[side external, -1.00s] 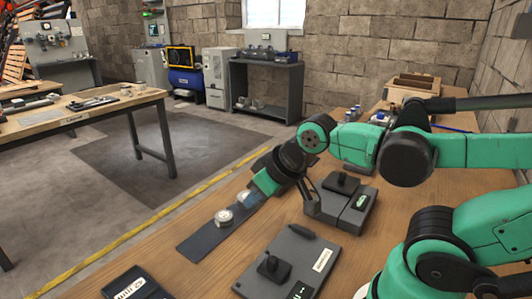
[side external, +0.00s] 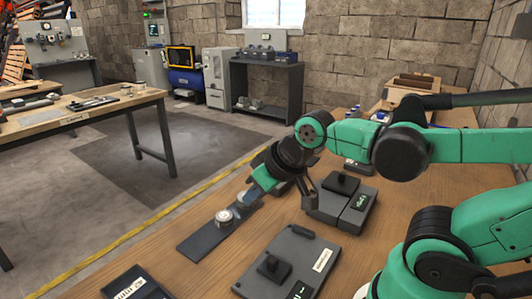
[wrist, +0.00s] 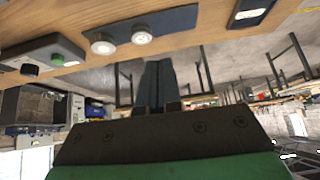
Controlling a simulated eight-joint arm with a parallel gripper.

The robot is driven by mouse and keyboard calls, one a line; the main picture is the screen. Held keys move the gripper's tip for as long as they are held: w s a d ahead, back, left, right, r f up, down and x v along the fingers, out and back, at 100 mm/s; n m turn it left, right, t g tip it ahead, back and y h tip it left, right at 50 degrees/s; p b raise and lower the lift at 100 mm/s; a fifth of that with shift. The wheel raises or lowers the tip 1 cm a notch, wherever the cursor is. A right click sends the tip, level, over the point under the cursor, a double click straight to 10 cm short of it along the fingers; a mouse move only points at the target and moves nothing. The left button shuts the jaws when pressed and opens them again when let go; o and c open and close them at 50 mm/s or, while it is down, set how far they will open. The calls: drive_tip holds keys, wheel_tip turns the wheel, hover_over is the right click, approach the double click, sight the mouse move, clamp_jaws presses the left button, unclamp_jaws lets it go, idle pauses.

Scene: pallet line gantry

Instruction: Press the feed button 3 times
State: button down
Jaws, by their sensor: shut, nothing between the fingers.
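My gripper (side external: 256,190) is shut and empty, above the table near the far end of a dark strip (side external: 192,247). Its dark fingers (wrist: 160,84) are together in the wrist view. Two round pale-topped buttons or discs stand on the strip: a nearer one (side external: 224,216) and a farther one (side external: 243,197), close to my fingertips in the picture. They also show in the wrist view, left (wrist: 103,44) and right (wrist: 141,34). A grey box there has a green button (wrist: 57,59) and a black one (wrist: 30,70). I cannot tell which is the feed button; no label is readable.
A grey box with a black knob and green display (side external: 341,197) stands right of my gripper. Another grey box with a black knob (side external: 285,262) stands in front, and a dark tray-like box (side external: 137,286) at front left. Bare wood lies between them.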

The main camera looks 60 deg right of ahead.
drive_tip(key=w+d+m+t, duration=0.1)
drive_tip(key=w+d+m, duration=0.2)
drive_tip(key=d, duration=0.8)
drive_tip(key=w+d+m+t+y, duration=0.1)
drive_tip(key=w+d+m, duration=0.3)
drive_tip(key=w+d, duration=0.3)
drive_tip(key=d, duration=0.5)
drive_tip(key=shift+r+m, duration=0.25)
drive_tip(key=shift+m, duration=0.05)
drive_tip(key=shift+f, duration=0.1)
drive_tip(key=shift+f, duration=4.35)
drive_tip(key=shift+f, duration=0.4)
